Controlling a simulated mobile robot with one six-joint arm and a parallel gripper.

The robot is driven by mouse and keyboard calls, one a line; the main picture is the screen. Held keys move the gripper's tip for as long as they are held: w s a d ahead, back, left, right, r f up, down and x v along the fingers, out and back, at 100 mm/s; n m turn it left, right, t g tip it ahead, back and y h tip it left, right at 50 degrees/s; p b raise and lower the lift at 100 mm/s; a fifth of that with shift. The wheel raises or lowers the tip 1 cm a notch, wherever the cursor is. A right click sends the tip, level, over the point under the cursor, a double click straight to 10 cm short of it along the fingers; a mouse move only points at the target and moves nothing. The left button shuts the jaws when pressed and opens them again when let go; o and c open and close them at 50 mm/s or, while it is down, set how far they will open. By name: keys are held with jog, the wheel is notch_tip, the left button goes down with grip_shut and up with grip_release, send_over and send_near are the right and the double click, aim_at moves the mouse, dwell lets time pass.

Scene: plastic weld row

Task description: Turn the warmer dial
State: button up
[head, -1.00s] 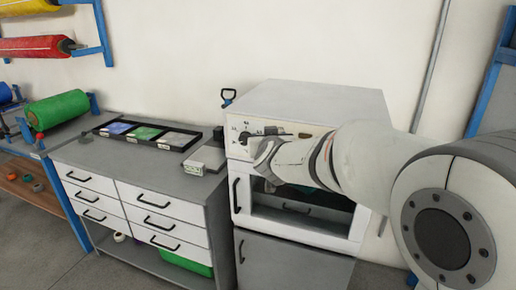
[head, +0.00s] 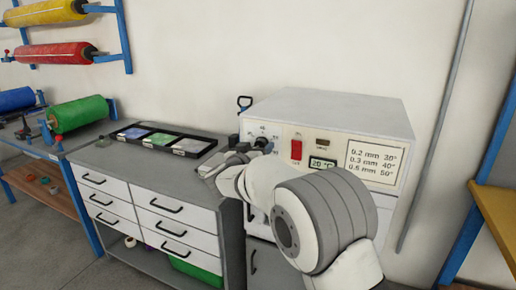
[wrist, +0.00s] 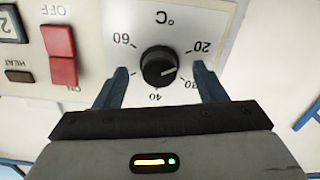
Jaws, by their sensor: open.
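The warmer dial (wrist: 158,66) is a round black knob with a white pointer line, on a pale panel marked in °C. In the upside-down wrist view its pointer lies between the 20 and 30 marks. My gripper (wrist: 160,72) is open, with one dark blue finger on each side of the dial and a visible gap to it on both sides. In the head view my gripper (head: 240,155) is at the left of the white warmer's (head: 330,112) front panel, partly covering the dial area. The display (head: 322,163) reads 20 °C.
A red switch (head: 296,149) sits right of the dial. A card (head: 375,165) lists 0.2 mm 30°, 0.3 mm 40°, 0.5 mm 50°. A drawer bench (head: 150,205) with a sample tray (head: 185,146) stands left of the warmer. A blue-framed rack stands at the right.

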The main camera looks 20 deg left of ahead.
jog(key=shift+w, duration=0.35)
jog(key=shift+c, duration=0.6)
jog(key=c, duration=0.9)
